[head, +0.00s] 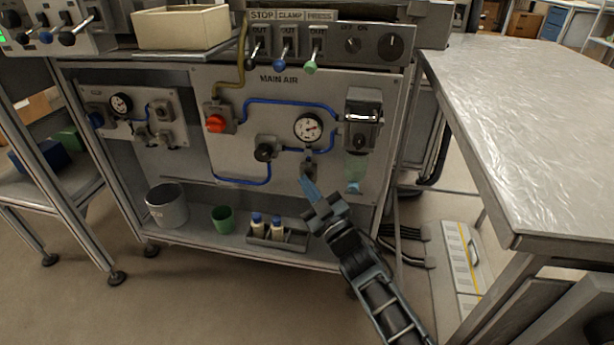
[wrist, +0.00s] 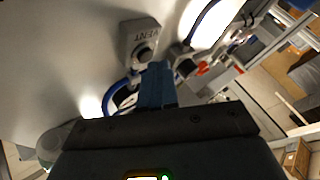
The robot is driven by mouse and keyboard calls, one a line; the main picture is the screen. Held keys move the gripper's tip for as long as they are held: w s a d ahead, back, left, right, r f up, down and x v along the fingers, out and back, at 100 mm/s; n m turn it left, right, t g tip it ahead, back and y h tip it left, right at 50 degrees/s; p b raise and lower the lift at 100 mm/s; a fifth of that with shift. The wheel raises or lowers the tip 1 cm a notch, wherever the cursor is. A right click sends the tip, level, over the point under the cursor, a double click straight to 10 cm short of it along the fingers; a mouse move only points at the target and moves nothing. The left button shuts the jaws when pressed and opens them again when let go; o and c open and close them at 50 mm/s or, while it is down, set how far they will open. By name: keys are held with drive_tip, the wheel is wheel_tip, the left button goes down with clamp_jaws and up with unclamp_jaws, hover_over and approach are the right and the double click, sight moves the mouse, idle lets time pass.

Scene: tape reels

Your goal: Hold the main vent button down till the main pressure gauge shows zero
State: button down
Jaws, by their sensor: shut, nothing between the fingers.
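The main pressure gauge (head: 308,127) is a round white dial on the grey MAIN AIR panel (head: 235,150); its needle is too small to read surely. The main vent button is a dark round button (wrist: 145,54) on a grey block marked VENT (wrist: 139,37) in the wrist view. In the head view the vent block (head: 309,165) sits just below the gauge. My gripper (head: 308,182) is shut and empty, its blue fingers pointing up at the block. In the wrist view the fingertips (wrist: 157,68) are just below and beside the button; I cannot tell whether they touch it.
A red knob (head: 215,123), a black regulator knob (head: 265,152) and a clear-bowled filter (head: 361,125) share the panel with blue hoses. A bottle tray (head: 277,237), green cup (head: 222,219) and grey pot (head: 167,205) stand on the lower shelf. A bench (head: 530,120) is at right.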

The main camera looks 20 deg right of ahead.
drive_tip(key=shift+w+d, duration=0.25)
drive_tip(key=shift+w, duration=0.05)
idle(2.5)
drive_tip(key=shift+s+a, duration=0.1)
idle(2.4)
drive_tip(key=shift+s+a, duration=0.4)
drive_tip(key=shift+s, duration=0.25)
drive_tip(key=shift+s+a+p, duration=0.2)
drive_tip(key=shift+s+a, duration=0.55)
drive_tip(key=shift+s, duration=0.25)
drive_tip(key=shift+s+a+p, duration=0.2)
drive_tip(key=shift+s+a, duration=0.55)
drive_tip(key=shift+s, duration=0.2)
